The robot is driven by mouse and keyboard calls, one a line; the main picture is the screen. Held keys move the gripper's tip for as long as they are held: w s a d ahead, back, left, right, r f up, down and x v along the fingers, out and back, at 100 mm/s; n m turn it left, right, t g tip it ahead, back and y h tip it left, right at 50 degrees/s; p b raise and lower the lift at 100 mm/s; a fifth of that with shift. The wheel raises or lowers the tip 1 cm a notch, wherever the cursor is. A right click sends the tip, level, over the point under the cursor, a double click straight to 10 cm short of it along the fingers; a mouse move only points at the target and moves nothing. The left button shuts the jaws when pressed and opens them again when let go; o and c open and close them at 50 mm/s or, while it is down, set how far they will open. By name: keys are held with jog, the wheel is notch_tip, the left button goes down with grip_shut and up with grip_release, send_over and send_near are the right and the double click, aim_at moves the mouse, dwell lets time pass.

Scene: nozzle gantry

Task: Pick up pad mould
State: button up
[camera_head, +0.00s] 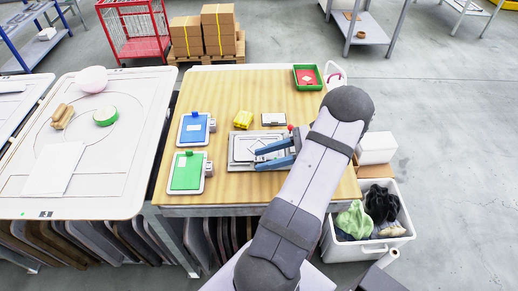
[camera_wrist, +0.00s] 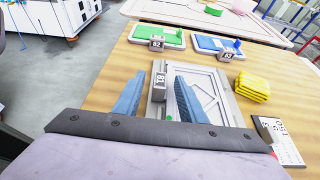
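My gripper (camera_head: 266,156) has two blue fingers spread apart. It is open over the right part of a grey framed plate (camera_head: 236,157). In the wrist view, my gripper (camera_wrist: 158,98) has its fingers either side of a grey block tagged 81 (camera_wrist: 159,82) on this plate (camera_wrist: 207,92). I cannot tell whether they touch it. A green-faced plate (camera_head: 186,172) and a blue-faced plate (camera_head: 194,128) lie to the left, each with a grey tag block. No plate is clearly marked as the pad mould.
Yellow blocks (camera_head: 243,119) and a small framed card (camera_head: 273,119) lie behind the grey plate. A green tray (camera_head: 308,77) stands at the table's far right. A white bin (camera_head: 385,246) is beside the table. Bare wood (camera_head: 235,90) is clear at the back.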

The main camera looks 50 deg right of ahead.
grip_shut()
jog(key=shift+r, duration=0.15)
notch_tip(320, 180, up, 10)
jog(key=b, duration=0.1)
jog(key=shift+r, duration=0.25)
dwell(0.4)
